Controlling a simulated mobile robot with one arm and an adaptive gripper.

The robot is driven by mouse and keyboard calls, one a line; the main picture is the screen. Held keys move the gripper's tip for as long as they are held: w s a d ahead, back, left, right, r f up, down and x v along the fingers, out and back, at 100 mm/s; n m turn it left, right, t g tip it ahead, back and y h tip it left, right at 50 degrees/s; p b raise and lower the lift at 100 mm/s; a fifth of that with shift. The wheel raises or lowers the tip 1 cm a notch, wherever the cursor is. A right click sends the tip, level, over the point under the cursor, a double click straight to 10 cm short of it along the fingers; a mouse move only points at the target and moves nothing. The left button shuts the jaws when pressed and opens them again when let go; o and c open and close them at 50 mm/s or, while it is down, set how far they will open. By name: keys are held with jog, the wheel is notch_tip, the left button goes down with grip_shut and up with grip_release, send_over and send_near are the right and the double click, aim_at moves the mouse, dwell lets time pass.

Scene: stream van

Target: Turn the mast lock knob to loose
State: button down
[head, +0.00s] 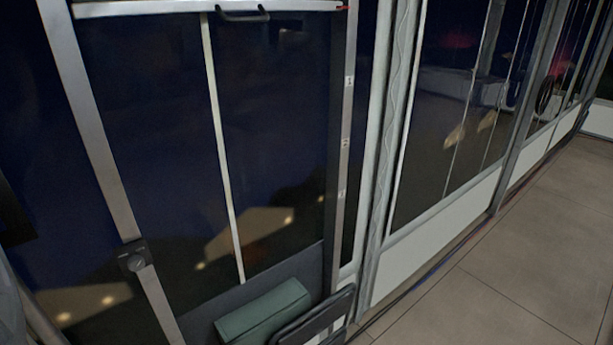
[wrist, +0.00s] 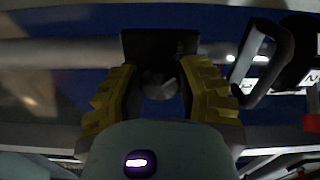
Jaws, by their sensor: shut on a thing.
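In the wrist view, my gripper (wrist: 160,76) has its two yellow ridged fingers on either side of a small grey knob (wrist: 159,85) and is shut on it. The knob sits at a black block (wrist: 158,43) on a pale bar. Its pointing direction and any markings are too dark to read. In the head view, a dark knob (head: 133,261) on a black plate is mounted on the slanted metal post at left, with no gripper beside it. I cannot tell whether both views show the same knob. My gripper is not seen in the head view.
A black handle (wrist: 262,62) stands close to the right finger in the wrist view. The head view shows a black handle (head: 242,15) on the top bar, a green case (head: 263,312) low down, and clear tiled floor (head: 530,250) at right.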

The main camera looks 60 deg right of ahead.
jog(key=shift+n, duration=0.4)
jog(key=c, duration=0.6)
grip_release()
jog(key=shift+o, duration=0.2)
jog(key=v, duration=1.2)
